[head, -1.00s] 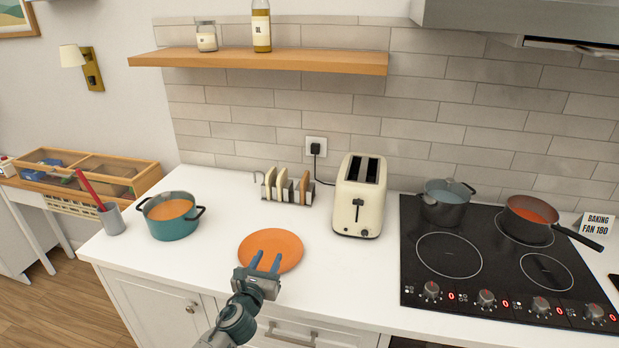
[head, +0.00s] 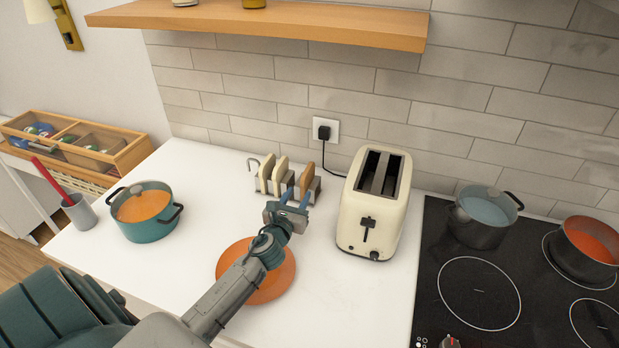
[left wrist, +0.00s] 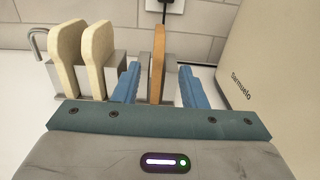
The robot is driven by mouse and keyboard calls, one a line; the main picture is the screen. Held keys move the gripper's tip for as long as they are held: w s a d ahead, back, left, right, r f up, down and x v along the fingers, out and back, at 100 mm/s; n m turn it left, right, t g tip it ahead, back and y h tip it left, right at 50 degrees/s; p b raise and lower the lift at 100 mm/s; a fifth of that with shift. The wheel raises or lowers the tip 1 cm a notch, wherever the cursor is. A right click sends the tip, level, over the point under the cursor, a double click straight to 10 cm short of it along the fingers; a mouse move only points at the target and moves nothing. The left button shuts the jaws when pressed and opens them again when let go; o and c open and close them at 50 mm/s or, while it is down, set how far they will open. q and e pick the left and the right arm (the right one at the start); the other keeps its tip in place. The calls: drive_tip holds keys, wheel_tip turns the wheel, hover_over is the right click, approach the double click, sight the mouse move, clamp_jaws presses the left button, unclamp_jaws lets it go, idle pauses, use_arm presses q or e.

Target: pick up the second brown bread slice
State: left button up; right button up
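A metal toast rack (head: 314,187) stands on the counter by the wall. A brown bread slice (head: 306,179) stands upright at its right side. Two pale bread slices (head: 265,172) stand in the rack's left part. My left gripper (head: 294,198) is open in front of the rack, its blue fingers pointing at it. In the left wrist view the brown slice (left wrist: 157,62) shows edge-on between the two spread fingers (left wrist: 160,88), with gaps at both sides. The slice's lower part is hidden behind the gripper body. My right gripper is not in view.
A cream toaster (head: 374,205) stands close to the right of the rack. An orange plate (head: 284,272) lies under my left arm. A teal pot (head: 150,226) is at the left, the black hob (head: 450,230) at the right. A wooden shelf (head: 270,22) hangs above.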

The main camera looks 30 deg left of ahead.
sight(306, 182)
use_arm(q)
drive_tip(key=shift+w+a+r, duration=0.15)
drive_tip(key=shift+w, duration=0.5)
drive_tip(key=shift+w+a, duration=0.1)
drive_tip(key=shift+w, duration=0.3)
drive_tip(key=shift+w+a+f, duration=0.2)
drive_tip(key=shift+w+f, duration=0.05)
drive_tip(key=shift+w, duration=0.45)
drive_tip(key=x, duration=0.3)
drive_tip(key=shift+w+a+f+p, duration=0.15)
drive_tip(key=shift+p, duration=0.15)
drive_tip(key=shift+w+a, duration=0.1)
drive_tip(key=shift+w, duration=0.4)
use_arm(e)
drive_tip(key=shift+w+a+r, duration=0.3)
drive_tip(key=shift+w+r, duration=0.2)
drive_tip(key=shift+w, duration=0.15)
use_arm(q)
drive_tip(key=shift+s, duration=0.1)
clamp_jaws()
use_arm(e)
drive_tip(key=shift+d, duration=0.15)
